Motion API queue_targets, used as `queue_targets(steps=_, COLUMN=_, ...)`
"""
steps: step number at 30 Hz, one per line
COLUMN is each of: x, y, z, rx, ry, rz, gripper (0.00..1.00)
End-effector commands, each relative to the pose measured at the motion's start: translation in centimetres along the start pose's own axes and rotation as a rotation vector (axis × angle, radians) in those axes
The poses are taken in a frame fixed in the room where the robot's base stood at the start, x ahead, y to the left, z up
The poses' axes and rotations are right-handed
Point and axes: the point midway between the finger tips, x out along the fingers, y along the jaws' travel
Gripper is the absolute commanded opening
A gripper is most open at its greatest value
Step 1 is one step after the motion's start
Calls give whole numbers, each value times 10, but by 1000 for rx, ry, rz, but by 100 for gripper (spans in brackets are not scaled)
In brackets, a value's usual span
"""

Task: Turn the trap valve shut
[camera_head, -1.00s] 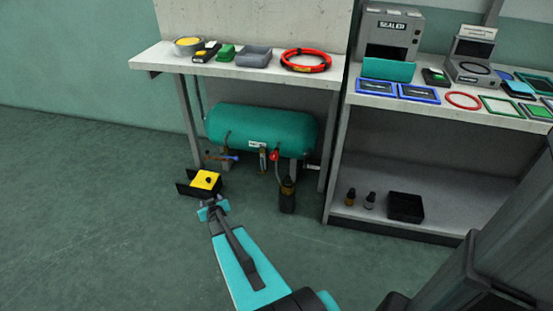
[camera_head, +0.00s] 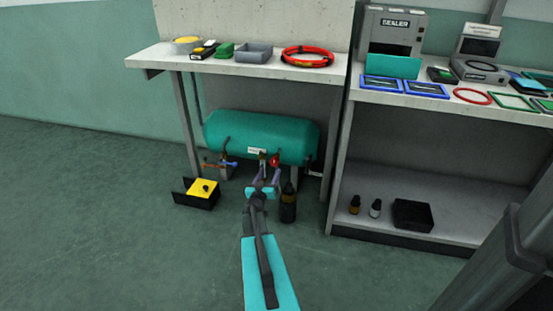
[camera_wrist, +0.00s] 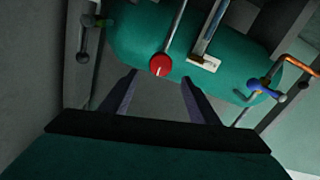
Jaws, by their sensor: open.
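The teal tank (camera_head: 262,133) lies under the bench with pipes and valves on it. A valve with a red knob (camera_head: 274,160) is at its lower front; the red knob (camera_wrist: 160,65) also shows in the wrist view. A blue-handled valve (camera_head: 229,164) with a copper-coloured pipe is at the left; it shows at the right of the wrist view (camera_wrist: 260,87). I cannot tell from labels which is the trap valve. My gripper (camera_head: 264,183) is open below the tank front. In the wrist view the red knob appears between the spread fingertips (camera_wrist: 160,77), with no clear contact.
A dark bottle (camera_head: 288,205) stands just right of my gripper. Bench legs (camera_head: 187,125) flank the tank. A shelf (camera_head: 390,217) with small bottles and a black tray is at right. The left floor is clear.

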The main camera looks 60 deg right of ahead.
Motion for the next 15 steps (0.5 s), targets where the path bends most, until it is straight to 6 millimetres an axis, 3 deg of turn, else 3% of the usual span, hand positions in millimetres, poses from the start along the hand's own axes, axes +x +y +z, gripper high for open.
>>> queue_targets(steps=8, x=4, y=-1, z=1, rx=1, ry=-1, rz=-1, gripper=55)
queue_targets(steps=15, x=22, y=-1, z=2, rx=1, ry=0, rz=0, gripper=55)
